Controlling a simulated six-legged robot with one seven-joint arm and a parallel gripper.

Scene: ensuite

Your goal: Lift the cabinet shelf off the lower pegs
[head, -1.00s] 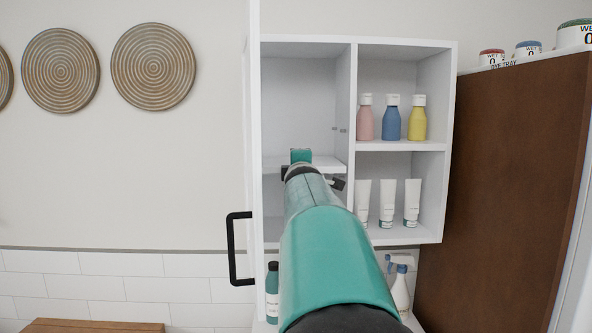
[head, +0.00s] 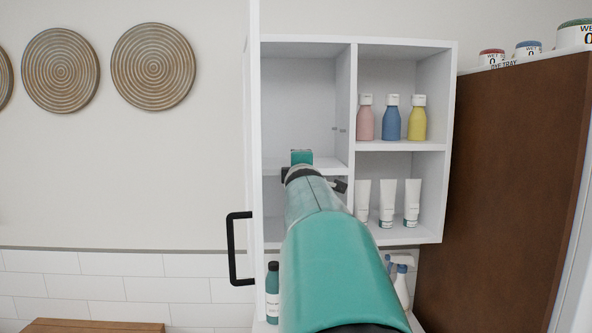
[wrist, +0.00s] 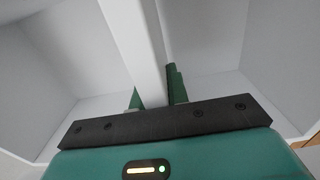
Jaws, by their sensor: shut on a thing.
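The white cabinet shelf (head: 328,166) lies across the left bay of the open white wall cabinet (head: 400,46). In the wrist view the shelf (wrist: 134,40) shows edge-on as a pale bar between green fingers. My gripper (wrist: 156,80) is shut on its front edge, with one finger on each side. In the head view my gripper (head: 301,160) is at the shelf's front, partly hidden by my arm. Small pegs (head: 339,129) show on the divider above the shelf. The lower pegs are hidden, so I cannot tell whether the shelf touches them.
The right bay holds pink, blue and yellow bottles (head: 391,118) above white tubes (head: 387,203). The cabinet door (head: 254,130) stands open at left with a black handle (head: 233,248). A brown cabinet (head: 515,180) stands at right. The space above the shelf is empty.

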